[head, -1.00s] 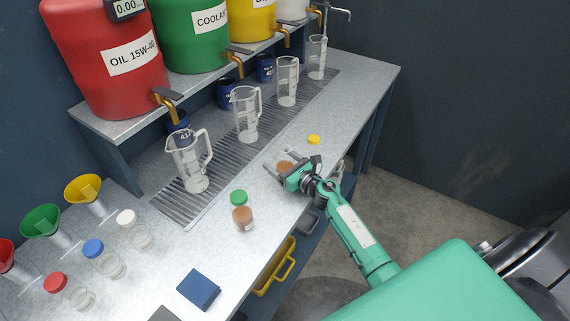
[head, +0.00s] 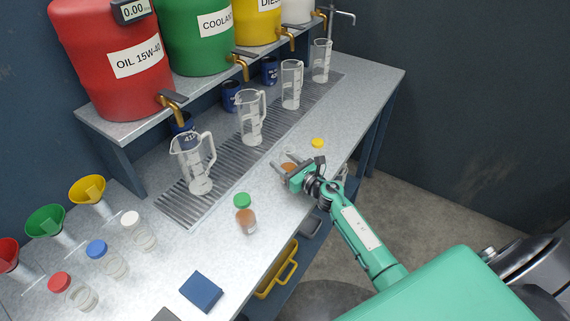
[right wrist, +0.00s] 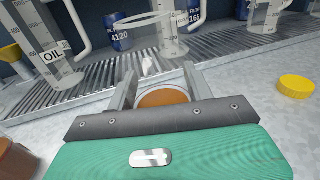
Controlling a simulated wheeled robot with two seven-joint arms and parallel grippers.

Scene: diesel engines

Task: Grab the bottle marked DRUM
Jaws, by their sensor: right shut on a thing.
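My right gripper (head: 284,162) is at the front part of the bench, its fingers shut around a small uncapped bottle of amber-brown liquid (head: 288,168). In the right wrist view the bottle's round open top (right wrist: 163,97) shows between the two fingers. Any label on it is hidden, so I cannot read DRUM. A yellow cap (head: 317,143) lies on the bench just beyond the gripper. A green-capped bottle of brown liquid (head: 246,218) stands to the left of the gripper, its marking unreadable. My left gripper is not in view.
Clear measuring jugs (head: 195,172) stand on the drain grating (head: 178,205) behind, below the drums with taps (head: 112,60). Capped sample jars (head: 108,262) and funnels (head: 47,222) are at left. A blue block (head: 201,291) lies near the front edge.

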